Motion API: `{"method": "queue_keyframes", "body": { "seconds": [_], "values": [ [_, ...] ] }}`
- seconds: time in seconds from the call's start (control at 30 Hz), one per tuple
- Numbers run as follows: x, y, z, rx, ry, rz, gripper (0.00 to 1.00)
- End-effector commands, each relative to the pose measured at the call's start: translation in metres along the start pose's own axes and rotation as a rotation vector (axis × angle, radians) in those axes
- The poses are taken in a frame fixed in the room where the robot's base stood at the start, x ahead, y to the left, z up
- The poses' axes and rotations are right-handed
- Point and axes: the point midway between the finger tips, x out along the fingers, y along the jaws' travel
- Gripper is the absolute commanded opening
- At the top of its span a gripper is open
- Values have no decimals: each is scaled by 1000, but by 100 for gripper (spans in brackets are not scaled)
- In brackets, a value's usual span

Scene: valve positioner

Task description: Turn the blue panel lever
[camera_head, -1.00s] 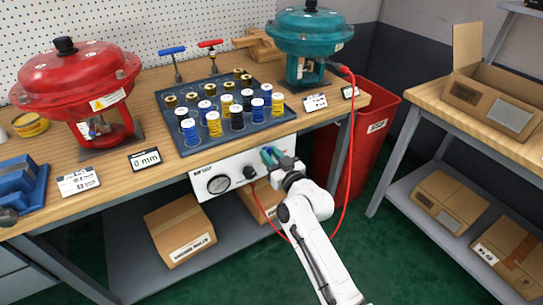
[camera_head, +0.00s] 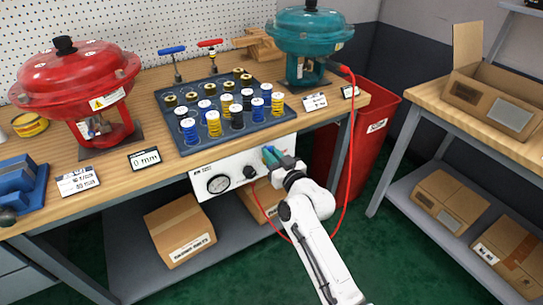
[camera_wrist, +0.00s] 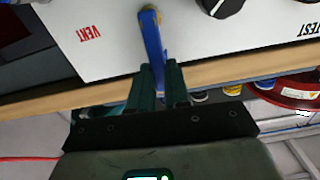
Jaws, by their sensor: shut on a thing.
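The blue panel lever (camera_wrist: 151,36) shows in the wrist view, fixed by a brass pivot to the white panel (camera_wrist: 105,22) and reaching down between my fingertips. My gripper (camera_wrist: 159,72) has teal fingers, shut on the lever's free end. In the head view my gripper (camera_head: 270,156) is at the right part of the white panel (camera_head: 204,186) under the bench edge. The lever is hidden there by the fingers and wrist. In the wrist view a red VENT label (camera_wrist: 89,34), upside down, is left of the lever.
A black knob (camera_head: 250,172) and a round gauge (camera_head: 218,184) are left of my gripper on the panel. A red hose (camera_head: 348,150) hangs to the right of my wrist. The bench top (camera_head: 112,170) overhangs the panel, and a red bin (camera_head: 380,112) stands right.

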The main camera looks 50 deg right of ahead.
Motion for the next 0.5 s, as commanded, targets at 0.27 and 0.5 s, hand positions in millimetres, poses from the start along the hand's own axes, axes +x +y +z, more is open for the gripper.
{"method": "queue_keyframes", "body": {
  "seconds": [0.27, 0.5],
  "values": [
    [0, 11, 2, 179, 1, 2, 0],
    [0, 23, 5, 404, 2, 2, 0]
  ]
}}
